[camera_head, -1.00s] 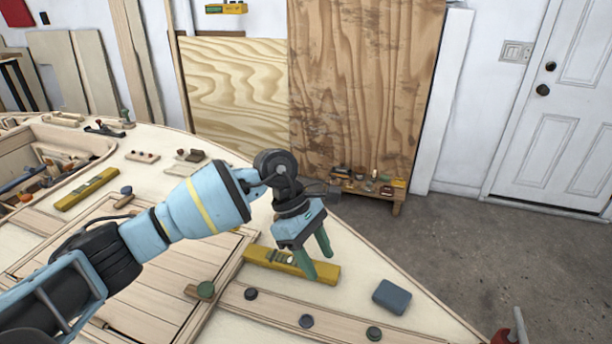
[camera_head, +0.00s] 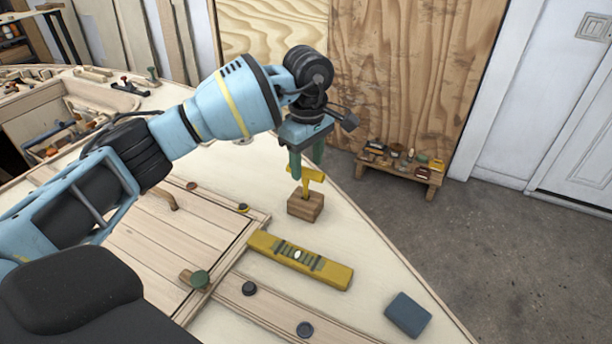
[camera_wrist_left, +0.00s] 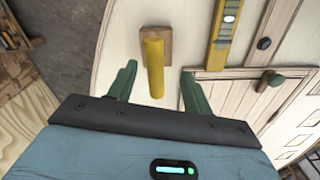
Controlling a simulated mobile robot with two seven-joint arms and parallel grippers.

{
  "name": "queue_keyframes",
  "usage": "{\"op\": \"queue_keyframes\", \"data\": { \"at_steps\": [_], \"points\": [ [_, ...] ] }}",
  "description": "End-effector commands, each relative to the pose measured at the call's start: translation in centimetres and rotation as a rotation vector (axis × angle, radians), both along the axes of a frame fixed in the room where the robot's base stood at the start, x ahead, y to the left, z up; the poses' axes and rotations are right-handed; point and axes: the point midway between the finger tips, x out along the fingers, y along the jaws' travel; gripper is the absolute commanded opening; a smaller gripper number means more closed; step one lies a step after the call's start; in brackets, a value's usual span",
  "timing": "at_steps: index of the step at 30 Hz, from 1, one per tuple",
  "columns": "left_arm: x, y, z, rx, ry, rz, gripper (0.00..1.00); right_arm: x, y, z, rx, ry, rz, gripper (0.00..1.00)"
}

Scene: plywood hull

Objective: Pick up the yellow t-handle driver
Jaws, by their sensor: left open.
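The yellow t-handle driver (camera_head: 308,178) stands upright in a small wooden block (camera_head: 305,206) on the pale plywood deck. My left gripper (camera_head: 306,163) is open just above and behind its handle in the head view. In the left wrist view the yellow handle (camera_wrist_left: 154,66) lies ahead of and between the two green fingers of the left gripper (camera_wrist_left: 158,82), with the block (camera_wrist_left: 155,36) beyond it. The fingers do not appear closed on it. My right gripper is not in view.
A yellow spirit level (camera_head: 300,262) lies on the deck near the block. A blue-grey block (camera_head: 408,314) and dark round plugs (camera_head: 249,288) lie nearer the front. A low wooden bench (camera_head: 398,180) with small items stands on the floor beyond the deck edge.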

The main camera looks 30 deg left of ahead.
Motion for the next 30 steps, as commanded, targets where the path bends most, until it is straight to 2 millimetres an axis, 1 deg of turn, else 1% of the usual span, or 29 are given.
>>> {"op": "queue_keyframes", "data": {
  "at_steps": [4, 7, 13, 17, 24, 26, 30],
  "points": [
    [0.1, 0.1, -0.1, 0.000, -0.002, 0.000, 0.50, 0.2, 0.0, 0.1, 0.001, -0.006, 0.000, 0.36],
    [0.2, 0.2, -0.7, 0.000, -0.002, 0.002, 0.50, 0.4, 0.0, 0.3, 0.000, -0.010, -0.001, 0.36],
    [0.5, 0.9, -3.4, 0.000, 0.001, 0.002, 0.50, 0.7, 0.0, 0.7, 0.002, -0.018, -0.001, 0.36],
    [0.5, 0.8, -4.9, -0.001, -0.001, 0.000, 0.50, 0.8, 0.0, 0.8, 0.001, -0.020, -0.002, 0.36],
    [0.6, 0.8, -5.1, -0.001, -0.003, 0.000, 0.50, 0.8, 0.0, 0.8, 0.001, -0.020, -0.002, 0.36],
    [0.6, 0.8, -5.1, -0.001, -0.003, 0.000, 0.44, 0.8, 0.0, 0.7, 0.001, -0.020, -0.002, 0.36],
    [0.6, 0.8, -5.1, -0.001, -0.003, 0.000, 0.25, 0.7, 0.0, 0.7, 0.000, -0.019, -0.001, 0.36]
  ]
}}
